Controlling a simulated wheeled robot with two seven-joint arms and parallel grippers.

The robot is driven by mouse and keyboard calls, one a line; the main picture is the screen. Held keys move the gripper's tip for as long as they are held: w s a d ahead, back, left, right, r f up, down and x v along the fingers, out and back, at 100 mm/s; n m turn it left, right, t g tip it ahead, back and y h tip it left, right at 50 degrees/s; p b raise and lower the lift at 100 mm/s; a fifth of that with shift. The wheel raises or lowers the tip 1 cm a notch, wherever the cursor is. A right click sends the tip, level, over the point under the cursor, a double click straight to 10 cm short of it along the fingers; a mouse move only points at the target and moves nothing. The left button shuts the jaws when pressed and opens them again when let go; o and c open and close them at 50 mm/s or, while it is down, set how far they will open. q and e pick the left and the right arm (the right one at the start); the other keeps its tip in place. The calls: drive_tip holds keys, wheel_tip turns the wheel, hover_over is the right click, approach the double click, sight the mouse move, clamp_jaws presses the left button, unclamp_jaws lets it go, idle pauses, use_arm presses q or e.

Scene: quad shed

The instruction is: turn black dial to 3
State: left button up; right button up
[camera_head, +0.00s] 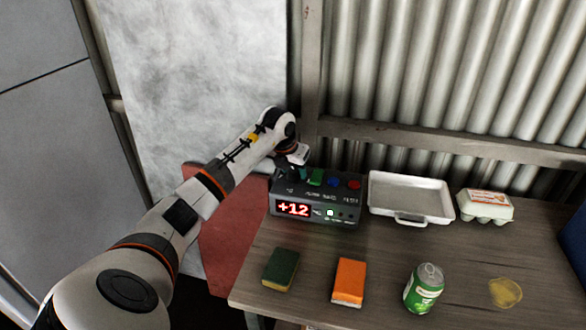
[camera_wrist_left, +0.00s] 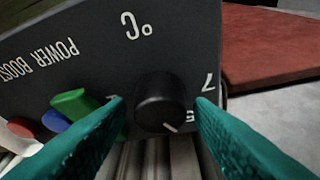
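The black dial (camera_wrist_left: 160,98) is on the dark control box (camera_head: 340,203), which stands at the back of the table. The box's display reads +12 in red. In the left wrist view the dial's white mark is at its lower edge, close to a partly hidden 5; a 7 shows to the right. My left gripper (camera_wrist_left: 161,103) is open, its teal fingers on either side of the dial with a gap on each side. In the head view my left gripper (camera_head: 299,165) is over the box's left end and hides the dial. My right gripper is out of view.
Green (camera_head: 316,178), blue (camera_head: 334,182) and red (camera_head: 354,184) buttons sit on the box beside the dial. A white tray (camera_head: 410,178) and an egg carton (camera_head: 486,206) stand to the right. Two sponges, a green can (camera_head: 424,290) and a yellow item lie nearer.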

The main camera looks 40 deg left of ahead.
use_arm(q)
drive_tip(key=c, duration=0.7)
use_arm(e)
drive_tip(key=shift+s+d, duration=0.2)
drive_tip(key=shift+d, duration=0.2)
use_arm(q)
drive_tip(key=shift+a+m, duration=0.1)
drive_tip(key=shift+m, duration=0.3)
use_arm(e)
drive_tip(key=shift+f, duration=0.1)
use_arm(q)
drive_tip(key=shift+m+h, duration=0.3)
drive_tip(key=shift+m, duration=0.4)
drive_tip(key=m+h, duration=0.1)
drive_tip(key=m, duration=0.2)
drive_tip(key=shift+a+h+b, duration=0.15)
drive_tip(key=shift+h+b, duration=0.15)
drive_tip(key=shift+b, duration=0.05)
drive_tip(key=m+h, duration=0.1)
drive_tip(key=m, duration=0.2)
drive_tip(key=m+h, duration=0.1)
drive_tip(key=m, duration=0.2)
drive_tip(key=shift+w+a+m+g+b, duration=0.1)
drive_tip(key=shift+m+g+b, duration=0.2)
drive_tip(key=shift+g, duration=0.1)
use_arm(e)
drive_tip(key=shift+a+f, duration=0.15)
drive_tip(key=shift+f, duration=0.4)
use_arm(q)
drive_tip(key=o, duration=1)
